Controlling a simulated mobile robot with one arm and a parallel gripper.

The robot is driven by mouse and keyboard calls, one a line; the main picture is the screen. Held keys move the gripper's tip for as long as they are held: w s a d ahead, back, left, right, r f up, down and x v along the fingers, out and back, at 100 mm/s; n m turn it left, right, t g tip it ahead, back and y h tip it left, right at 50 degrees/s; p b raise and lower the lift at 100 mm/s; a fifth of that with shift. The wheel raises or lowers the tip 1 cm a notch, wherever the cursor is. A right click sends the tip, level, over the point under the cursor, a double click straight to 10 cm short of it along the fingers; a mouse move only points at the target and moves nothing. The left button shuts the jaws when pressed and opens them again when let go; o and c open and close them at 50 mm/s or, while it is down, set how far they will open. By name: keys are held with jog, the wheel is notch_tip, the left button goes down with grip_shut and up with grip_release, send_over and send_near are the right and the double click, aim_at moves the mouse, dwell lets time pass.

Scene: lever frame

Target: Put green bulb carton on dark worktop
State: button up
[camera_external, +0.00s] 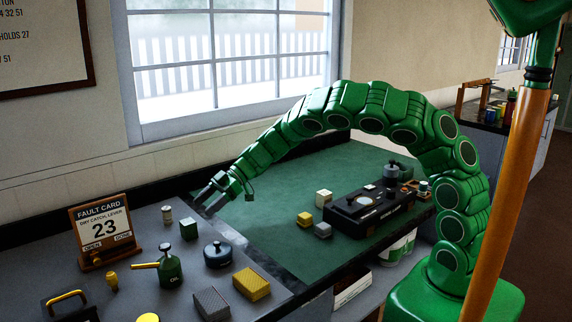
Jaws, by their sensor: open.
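A small green cube (188,254), which looks like the green bulb carton, sits on the grey surface (140,299) at the left, behind the green oil can. My gripper (205,203) is open, with nothing visible between its fingers. It hangs near the dark rear edge, above and behind the green cube and apart from it. A dark-topped counter (476,124) stands at the far right. I cannot tell which surface is the dark worktop.
A fault card stand (103,232) is at left. A black case (370,209) lies on the green mat (275,235), which has free room.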

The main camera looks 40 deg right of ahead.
jog(key=v, duration=0.5)
jog(key=shift+d+r, duration=0.1)
jog(key=shift+d, duration=0.2)
